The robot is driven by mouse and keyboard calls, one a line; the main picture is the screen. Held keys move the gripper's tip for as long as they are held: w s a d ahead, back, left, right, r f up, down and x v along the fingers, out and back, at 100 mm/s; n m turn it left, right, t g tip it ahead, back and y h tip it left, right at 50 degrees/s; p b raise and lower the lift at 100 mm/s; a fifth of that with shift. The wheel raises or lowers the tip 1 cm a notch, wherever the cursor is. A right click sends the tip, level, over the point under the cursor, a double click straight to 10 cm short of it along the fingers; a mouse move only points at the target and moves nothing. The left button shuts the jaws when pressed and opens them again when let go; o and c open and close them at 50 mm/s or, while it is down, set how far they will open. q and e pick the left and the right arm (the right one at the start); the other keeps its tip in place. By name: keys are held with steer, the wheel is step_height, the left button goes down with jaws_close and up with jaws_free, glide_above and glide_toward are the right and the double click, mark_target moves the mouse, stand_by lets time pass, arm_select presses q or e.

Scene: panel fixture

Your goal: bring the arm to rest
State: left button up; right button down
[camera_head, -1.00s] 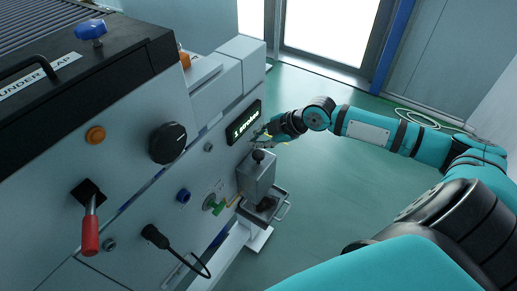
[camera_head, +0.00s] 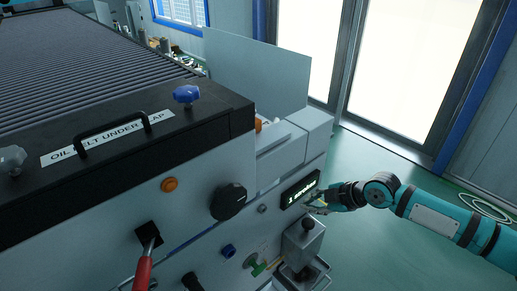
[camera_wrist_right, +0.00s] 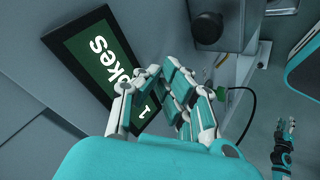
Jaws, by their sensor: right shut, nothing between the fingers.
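My right arm comes in from the right in the head view. Its gripper (camera_head: 318,206) is at the front of the machine, just below and right of the green-lit display (camera_head: 301,190). In the right wrist view the gripper (camera_wrist_right: 160,72) is shut with nothing in it, in front of the display (camera_wrist_right: 98,62), which reads "1" and "okes", the middle hidden by the fingers. Whether it touches the panel I cannot tell. What looks like my left gripper (camera_wrist_right: 284,138) shows small at the right of the wrist view; its jaws are too small to judge.
Below the gripper are a grey block with a black knob (camera_head: 307,225), a green fitting (camera_head: 258,268) and a tray. The panel also bears a black dial (camera_head: 229,201) and a red-handled lever (camera_head: 144,270). Open green floor (camera_head: 365,225) lies right of the machine.

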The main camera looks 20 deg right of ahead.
steer(key=s+a+f+m+g, duration=0.1)
steer(key=s+a+f+m, duration=0.1)
steer(key=s+a+f, duration=0.35)
steer(key=s+a+f+m+g, duration=0.1)
steer(key=s+a+f, duration=0.2)
steer(key=s+a, duration=0.4)
steer(key=s+d+m+g+h, duration=0.15)
steer(key=s+m+h, duration=0.35)
steer(key=s+m, duration=0.7)
step_height(320, 180, down, 28)
steer(key=s+f+n+g+b, duration=0.1)
steer(key=s+g, duration=0.1)
steer(key=s, duration=0.1)
steer(key=s+d+f+g+b, duration=0.1)
steer(key=s+d+f, duration=0.1)
steer(key=s+f, duration=1.4)
steer(key=shift+s+d+n, duration=0.15)
steer(key=shift+d+n, duration=0.15)
steer(key=shift+d, duration=0.05)
